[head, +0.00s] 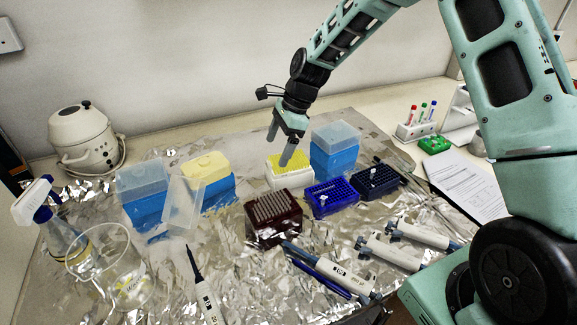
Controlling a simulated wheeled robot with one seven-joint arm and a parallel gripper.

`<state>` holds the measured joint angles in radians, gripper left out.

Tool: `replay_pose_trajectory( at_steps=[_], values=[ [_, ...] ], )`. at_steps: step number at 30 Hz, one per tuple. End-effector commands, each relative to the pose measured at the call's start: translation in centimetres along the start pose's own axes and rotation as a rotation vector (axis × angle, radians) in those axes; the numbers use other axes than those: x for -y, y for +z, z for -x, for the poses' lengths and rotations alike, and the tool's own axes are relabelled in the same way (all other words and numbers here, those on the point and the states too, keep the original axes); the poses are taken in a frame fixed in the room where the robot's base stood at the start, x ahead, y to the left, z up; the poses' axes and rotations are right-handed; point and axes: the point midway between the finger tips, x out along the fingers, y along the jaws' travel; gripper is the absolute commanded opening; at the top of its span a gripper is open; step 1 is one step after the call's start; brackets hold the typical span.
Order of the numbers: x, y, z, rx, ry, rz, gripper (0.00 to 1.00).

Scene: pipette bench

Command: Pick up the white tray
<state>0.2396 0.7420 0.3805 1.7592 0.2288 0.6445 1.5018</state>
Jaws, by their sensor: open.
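The white tray (290,182) is a small box-shaped rack with a yellow gridded top. It stands upright on the foil-covered bench near the middle of the head view. My gripper (279,150) points down at the tray's back left side, with its fingers apart and nothing visible between them. One fingertip overlaps the yellow top in the picture; I cannot tell whether it touches. Part of the tray's top is hidden behind that finger.
A dark red rack (273,220) stands close in front, a blue rack (333,197) at front right. A tall blue box (335,152) stands right of the tray, a yellow-topped blue box (210,180) left. Several pipettes (330,268) lie in front. A glass beaker (115,275) stands front left.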

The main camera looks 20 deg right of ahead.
Motion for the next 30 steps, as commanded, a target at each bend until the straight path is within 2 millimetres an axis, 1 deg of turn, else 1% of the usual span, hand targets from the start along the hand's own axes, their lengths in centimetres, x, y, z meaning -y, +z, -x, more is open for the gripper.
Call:
replay_pose_trajectory(
  at_steps=[5, 12, 15, 18, 23, 24, 26, 27, 29, 30],
  values=[
    [0.0, 0.0, -1.0, 0.000, 0.002, -0.001, 0.93],
    [0.0, -0.1, -4.2, 0.001, 0.004, 0.000, 0.93],
    [0.0, -0.2, -5.2, 0.001, 0.002, 0.000, 0.93],
    [0.0, -0.2, -5.6, 0.001, 0.000, -0.001, 0.93],
    [0.1, -0.2, -5.6, 0.000, -0.001, 0.000, 0.93],
    [0.0, -0.2, -5.6, 0.000, -0.001, 0.000, 0.90],
    [0.0, -0.2, -5.6, 0.000, 0.000, 0.000, 0.73],
    [0.0, -0.2, -5.6, 0.000, 0.000, 0.000, 0.62],
    [0.0, -0.2, -5.6, 0.000, 0.000, 0.000, 0.45],
    [0.0, -0.2, -5.6, 0.000, 0.000, 0.000, 0.44]
  ],
)
